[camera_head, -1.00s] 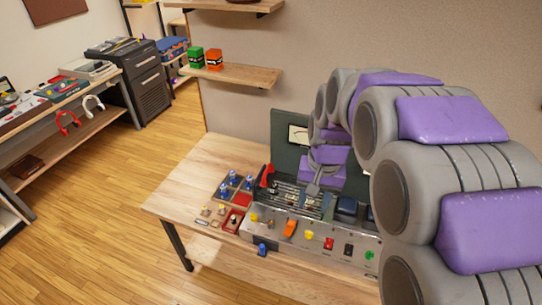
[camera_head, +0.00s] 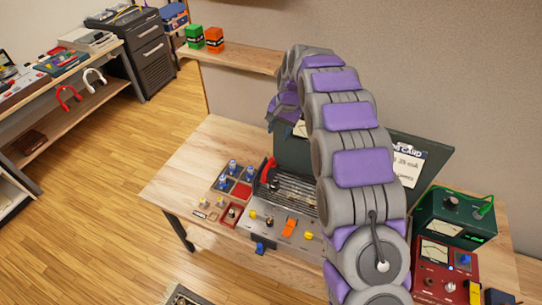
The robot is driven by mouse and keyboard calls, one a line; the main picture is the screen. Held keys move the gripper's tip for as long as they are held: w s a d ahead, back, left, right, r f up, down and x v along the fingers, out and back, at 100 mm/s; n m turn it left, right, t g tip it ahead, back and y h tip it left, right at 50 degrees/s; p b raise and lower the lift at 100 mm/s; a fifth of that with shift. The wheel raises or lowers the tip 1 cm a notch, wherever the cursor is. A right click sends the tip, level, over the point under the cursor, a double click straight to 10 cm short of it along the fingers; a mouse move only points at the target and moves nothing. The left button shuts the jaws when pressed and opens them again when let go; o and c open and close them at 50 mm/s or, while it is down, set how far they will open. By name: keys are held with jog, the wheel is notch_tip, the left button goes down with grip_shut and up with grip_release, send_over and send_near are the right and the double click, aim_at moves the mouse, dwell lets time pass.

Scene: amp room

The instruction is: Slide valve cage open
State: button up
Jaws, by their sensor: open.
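The valve cage (camera_head: 292,188) appears to be the dark slatted grille on top of the silver amp chassis (camera_head: 270,222), on the wooden bench. A red handle-like part (camera_head: 269,170) stands at its left end. My arm covers the cage's right part, so I cannot tell how far it extends or slides. My gripper (camera_head: 279,112) is open, small in the picture and partly hidden by my arm. It is in front of the dark green panel behind the amp, above the cage and apart from it.
A tray with blue-topped parts (camera_head: 232,180) sits left of the amp. A green meter box (camera_head: 452,216) and a red meter box (camera_head: 446,270) stand at the right. A shelf (camera_head: 235,60) hangs on the wall. The bench's left end (camera_head: 190,165) is bare.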

aim_at(269, 163)
jog(key=a+f, duration=0.1)
jog(key=f, duration=0.4)
jog(key=a+f, duration=0.1)
jog(key=f, duration=0.5)
jog(key=w+a+f+b, duration=0.1)
jog(key=f, duration=0.5)
grip_shut()
